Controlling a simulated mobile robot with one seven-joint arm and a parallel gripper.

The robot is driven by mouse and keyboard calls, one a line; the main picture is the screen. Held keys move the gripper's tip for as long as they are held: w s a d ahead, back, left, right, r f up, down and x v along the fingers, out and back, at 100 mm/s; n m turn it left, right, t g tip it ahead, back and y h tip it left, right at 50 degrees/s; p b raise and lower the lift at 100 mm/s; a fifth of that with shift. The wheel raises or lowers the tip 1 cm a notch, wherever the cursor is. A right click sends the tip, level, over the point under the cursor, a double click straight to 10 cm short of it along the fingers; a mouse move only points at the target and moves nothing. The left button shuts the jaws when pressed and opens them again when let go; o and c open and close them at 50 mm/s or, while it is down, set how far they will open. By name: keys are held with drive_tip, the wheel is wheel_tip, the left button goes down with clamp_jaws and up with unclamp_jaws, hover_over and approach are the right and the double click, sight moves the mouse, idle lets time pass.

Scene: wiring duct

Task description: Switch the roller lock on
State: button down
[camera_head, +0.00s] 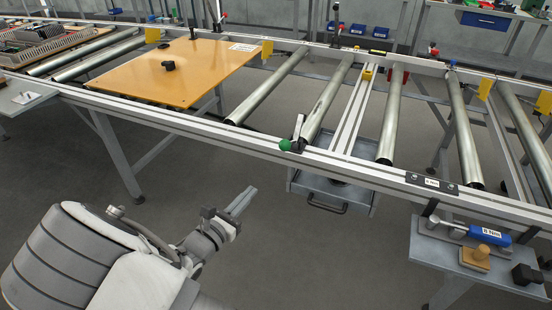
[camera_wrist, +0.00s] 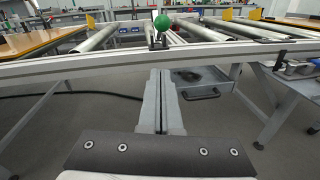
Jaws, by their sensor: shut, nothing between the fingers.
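The roller lock is most likely the small lever with a green ball knob (camera_head: 284,145) on the near rail of the roller conveyor. Its light metal handle part (camera_head: 298,128) stands upright behind the knob in the head view. The green knob also shows in the wrist view (camera_wrist: 162,23), above the rail and straight ahead. My gripper (camera_head: 246,194) is in front of the near rail, below and left of the knob, apart from it. In the wrist view my gripper's fingers (camera_wrist: 160,80) are together with nothing between them and point toward the rail under the knob.
The near rail (camera_head: 230,124) runs across in front of my gripper. A wooden board (camera_head: 175,75) lies on the rollers at left. A grey drawer (camera_head: 330,190) hangs under the conveyor. A side shelf (camera_head: 465,250) with a blue-handled tool stands at right. The floor before the rail is clear.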

drive_tip(key=r+b+x, duration=0.2)
drive_tip(key=b+x, duration=0.1)
drive_tip(key=x, duration=1)
drive_tip(key=shift+d+r+b, duration=0.25)
drive_tip(key=shift+r+b, duration=0.05)
drive_tip(key=shift+r, duration=0.1)
drive_tip(key=shift+s+r, duration=0.1)
